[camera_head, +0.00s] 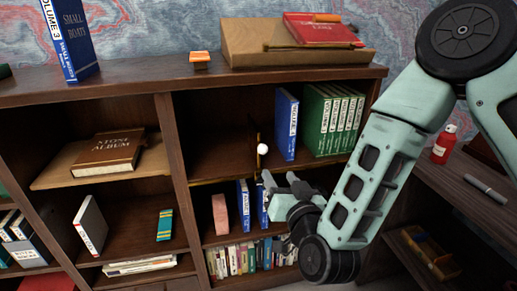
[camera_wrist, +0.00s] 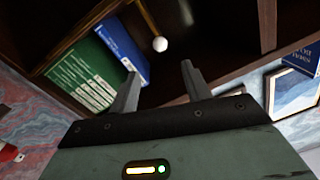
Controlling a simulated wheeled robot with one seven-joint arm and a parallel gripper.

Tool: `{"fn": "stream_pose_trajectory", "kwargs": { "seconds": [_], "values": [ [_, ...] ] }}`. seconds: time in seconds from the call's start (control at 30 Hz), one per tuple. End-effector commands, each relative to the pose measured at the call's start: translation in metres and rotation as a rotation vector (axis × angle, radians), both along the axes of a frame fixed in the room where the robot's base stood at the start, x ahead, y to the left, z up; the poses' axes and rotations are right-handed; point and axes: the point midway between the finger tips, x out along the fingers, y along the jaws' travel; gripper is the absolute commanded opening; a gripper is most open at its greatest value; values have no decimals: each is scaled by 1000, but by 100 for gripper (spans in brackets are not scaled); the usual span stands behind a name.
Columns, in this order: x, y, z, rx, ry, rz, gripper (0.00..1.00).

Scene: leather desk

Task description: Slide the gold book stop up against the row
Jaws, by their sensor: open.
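The gold book stop (camera_head: 257,138), a thin upright piece with a white ball knob (camera_head: 262,149), stands on the upper right shelf. The row has a blue book (camera_head: 287,124) at its left end, then several green books (camera_head: 331,120). A gap shows between stop and blue book. My gripper (camera_head: 281,181) is open and empty, in front of and below the knob. In the wrist view the knob (camera_wrist: 160,44) lies just beyond and between the fingertips (camera_wrist: 160,71), apparently untouched. The blue book (camera_wrist: 121,47) is beside one finger. The stop's base is hard to see.
The shelf left of the stop is bare. The lower shelf (camera_head: 205,241) holds a pink block (camera_head: 220,213) and more books. A divider (camera_head: 178,165) bounds the bay. A red bottle (camera_head: 444,143) stands on the right desk.

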Motion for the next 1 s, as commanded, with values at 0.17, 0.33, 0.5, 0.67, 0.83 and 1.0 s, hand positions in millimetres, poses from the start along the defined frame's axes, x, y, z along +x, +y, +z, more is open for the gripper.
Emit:
{"fn": "stream_pose_trajectory", "kwargs": {
  "seconds": [0.17,0.33,0.5,0.67,0.83,1.0],
  "values": [
    [34,11,1,2,-2,-4,48],
    [67,23,1,1,-2,-2,48],
    [100,34,1,1,-2,-2,48],
    [127,43,1,0,-1,-1,48],
    [143,50,1,-1,-1,1,48],
    [149,52,0,-1,1,3,48]
  ]
}}
